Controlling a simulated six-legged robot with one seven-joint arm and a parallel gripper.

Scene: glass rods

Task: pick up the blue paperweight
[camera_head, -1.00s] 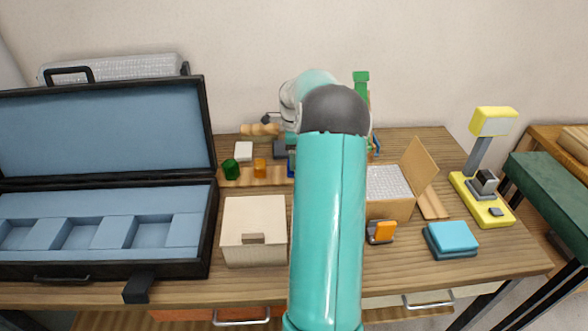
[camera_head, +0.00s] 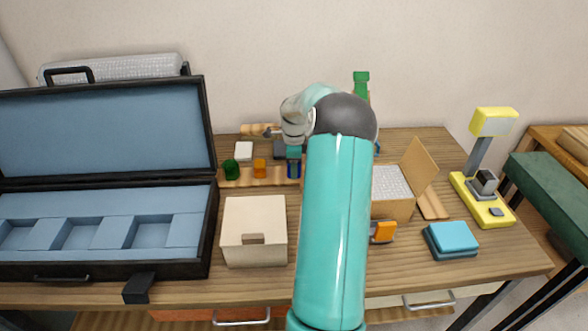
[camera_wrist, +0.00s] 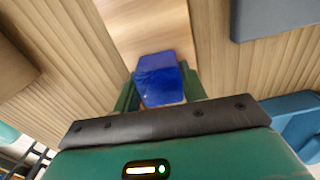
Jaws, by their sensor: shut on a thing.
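The blue paperweight (camera_wrist: 160,80) is a dark blue, faceted, glassy block between the two green fingers of my gripper (camera_wrist: 160,92) in the wrist view. The fingers close on its sides. In the head view the paperweight shows as a dark blue patch (camera_head: 294,170) below my gripper (camera_head: 293,153), at the right part of the wooden strip (camera_head: 225,180). I cannot tell whether it still touches the strip. My arm hides part of the table behind and beside it.
On the strip, a green piece (camera_head: 230,169) and an amber piece (camera_head: 260,168) stand to the left. A beige box (camera_head: 254,225) is in front. An open carton (camera_head: 392,208) is at the right. An open black case (camera_head: 100,240) fills the left.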

